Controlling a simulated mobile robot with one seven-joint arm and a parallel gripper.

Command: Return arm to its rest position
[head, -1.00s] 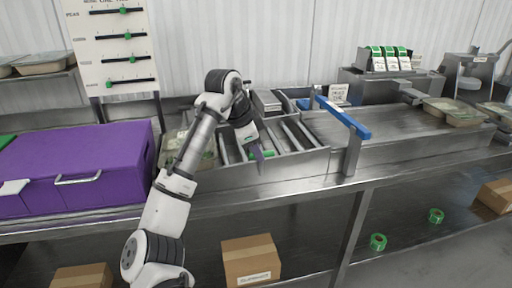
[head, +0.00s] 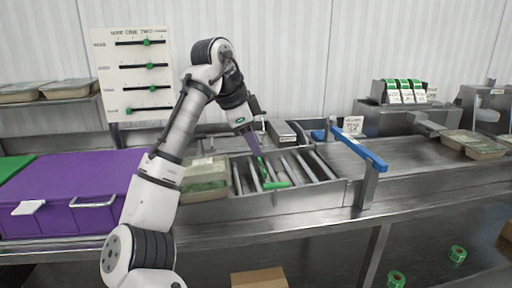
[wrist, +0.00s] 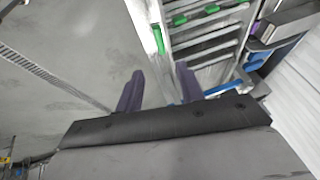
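My arm reaches up from the lower left in the head view and bends at a raised elbow. My gripper (head: 257,125) points down and to the right above the metal bin with dividers (head: 322,193). In the wrist view, the two purple fingers of my gripper (wrist: 158,84) stand apart with nothing between them. A green-handled item (head: 276,185) lies in the divided bin below the fingers, apart from them. The wrist view also shows several green pieces among the metal slats.
A purple case (head: 70,195) stands left on the counter. A tray with green contents (head: 205,180) sits beside the bin. A blue bar (head: 360,150) rises at the bin's right, near a conveyor (head: 400,172). A slider board (head: 130,75) hangs behind.

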